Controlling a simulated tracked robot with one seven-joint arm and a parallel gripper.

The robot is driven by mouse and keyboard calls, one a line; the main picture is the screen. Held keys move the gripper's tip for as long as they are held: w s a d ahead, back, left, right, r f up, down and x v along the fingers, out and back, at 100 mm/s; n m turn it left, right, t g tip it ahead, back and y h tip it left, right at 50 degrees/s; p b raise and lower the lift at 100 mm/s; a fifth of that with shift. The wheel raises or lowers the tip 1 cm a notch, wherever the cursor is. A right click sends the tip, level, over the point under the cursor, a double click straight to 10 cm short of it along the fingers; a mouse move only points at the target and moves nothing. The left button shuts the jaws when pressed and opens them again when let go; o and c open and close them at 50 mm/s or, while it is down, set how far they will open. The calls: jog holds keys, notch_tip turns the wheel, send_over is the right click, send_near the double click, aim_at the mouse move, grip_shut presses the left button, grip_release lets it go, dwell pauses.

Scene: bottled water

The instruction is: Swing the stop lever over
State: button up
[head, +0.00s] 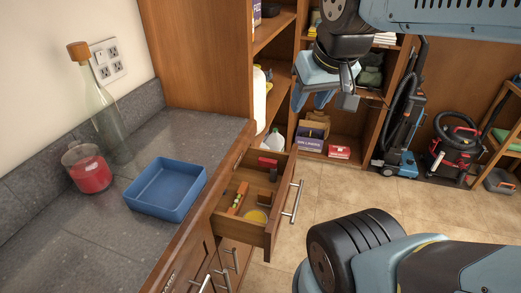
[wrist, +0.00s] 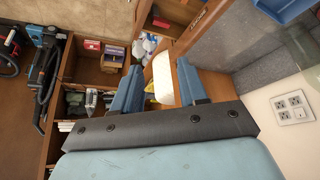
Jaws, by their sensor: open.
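I cannot make out a stop lever in either view. My gripper (head: 311,101) is open and empty, raised in front of the wooden shelves at the upper middle of the head view. In the wrist view its two blue fingers (wrist: 159,68) stand apart. A white jug (wrist: 163,78) shows in the gap between them, farther off. A clear glass bottle with a brown stopper (head: 96,102) stands upright on the grey counter at the left, well away from my gripper.
A blue tray (head: 142,205) and a glass jar with red contents (head: 88,174) sit on the counter. An open drawer (head: 277,228) with small items sticks out below my gripper. A vacuum cleaner (head: 402,120) and a red machine (head: 457,143) stand at the right. Tiled floor between is clear.

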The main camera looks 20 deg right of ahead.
jog(key=o, duration=0.3)
jog(key=shift+w, duration=0.25)
jog(key=o, duration=0.8)
jog(key=shift+m+g+h, duration=0.3)
jog(key=shift+m+g, duration=0.4)
jog(key=shift+m, duration=0.2)
jog(key=w, duration=0.2)
jog(key=w+f, duration=0.1)
jog(key=w, duration=0.1)
jog(key=w+f, duration=0.1)
jog(key=w, duration=0.1)
jog(key=shift+w+f, duration=0.25)
jog(key=shift+w, duration=0.05)
jog(key=m+g, duration=0.4)
jog(key=m, duration=0.1)
send_over(268, 160)
notch_tip(268, 160, down, 20)
notch_tip(268, 160, down, 13)
jog(key=shift+w+f, duration=0.1)
jog(key=shift+f, duration=0.05)
jog(key=shift+c, duration=0.6)
jog(key=c, duration=0.9)
